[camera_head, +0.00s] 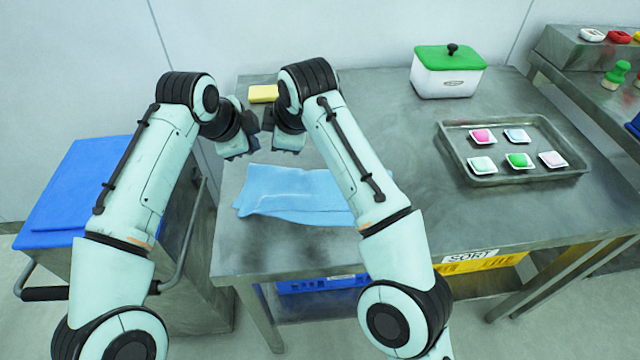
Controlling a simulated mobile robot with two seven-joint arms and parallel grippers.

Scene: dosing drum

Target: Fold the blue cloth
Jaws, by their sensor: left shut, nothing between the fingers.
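The blue cloth (290,190) lies on the near left part of the steel table (410,215). It shows a pale line across it and uneven, layered edges at the left and front. My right forearm hides its right part. My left gripper (241,154) is just beyond the cloth's far left corner, shut and empty. My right gripper (289,147) is beside it on the right, beyond the cloth's far edge.
A yellow sponge (263,94) lies behind the grippers. A white box with a green lid (449,72) stands at the back. A metal tray (480,180) with several small coloured packs is at the right. A blue-topped cart (75,190) stands left of the table.

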